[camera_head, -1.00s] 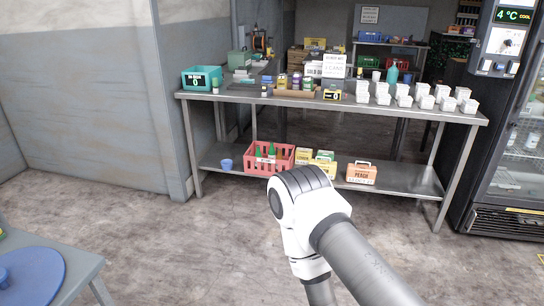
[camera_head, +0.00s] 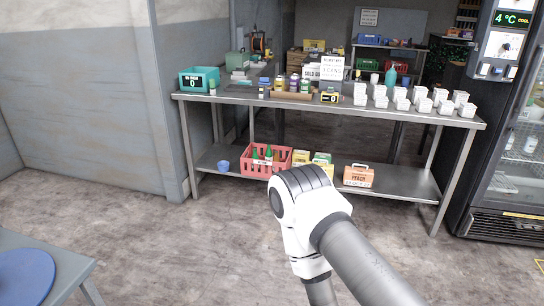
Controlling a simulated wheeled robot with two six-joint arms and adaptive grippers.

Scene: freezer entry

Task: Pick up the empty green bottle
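Green bottles (camera_head: 268,153) stand upright in a red crate (camera_head: 262,172) on the lower shelf of the steel table. Their necks show above the crate rim; their lower parts are hidden, and I cannot tell which is empty. One of my arms comes in from the bottom right and bends down at the centre, well in front of the table. Its gripper is below the picture. My other gripper is not in view either.
The steel table (camera_head: 225,97) holds a teal bin (camera_head: 199,79), jars and several white cups. Its lower shelf also has a blue cup (camera_head: 223,166) and a peach box (camera_head: 358,175). A fridge (camera_head: 515,150) stands right, a blue-grey table (camera_head: 65,262) at lower left. The floor between is clear.

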